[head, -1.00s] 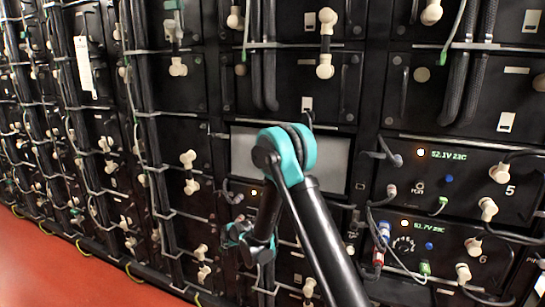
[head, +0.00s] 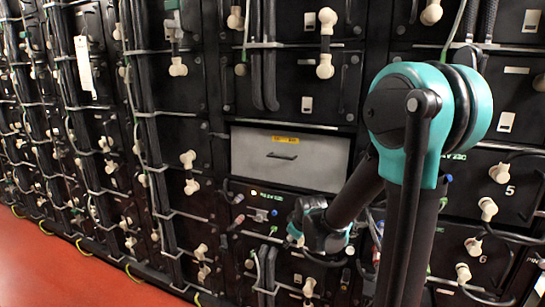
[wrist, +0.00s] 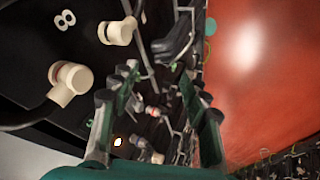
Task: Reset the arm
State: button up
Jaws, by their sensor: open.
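My arm (head: 415,120), black with teal joints, rises on the right side of the head view and bends back down toward the rack. Its wrist end (head: 318,222) is in front of the lower middle modules; the fingers are hard to make out there. In the wrist view my gripper (wrist: 165,105) shows two dark green fingers spread apart with nothing between them. Beyond the fingers are blurred cables and rack fronts. The arm hides part of the modules with green displays behind it.
A battery rack (head: 210,110) with cables and cream connectors (head: 325,65) fills the head view. A grey drawer front (head: 270,158) with a handle is left of my arm. In the wrist view, cream connectors (wrist: 70,80) are close on the left. Red floor (head: 60,270) is clear.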

jog(key=s+d+f+m+g, duration=0.1)
jog(key=s+d+m, duration=0.3)
jog(key=s, duration=0.6)
jog(key=s+d+f+m+g+h, duration=0.1)
jog(key=s+d+m, duration=0.4)
jog(key=s, duration=0.6)
jog(key=d, duration=0.2)
jog(key=shift+d+m+h, duration=0.3)
jog(key=shift+d, duration=0.1)
jog(key=shift+c, duration=0.4)
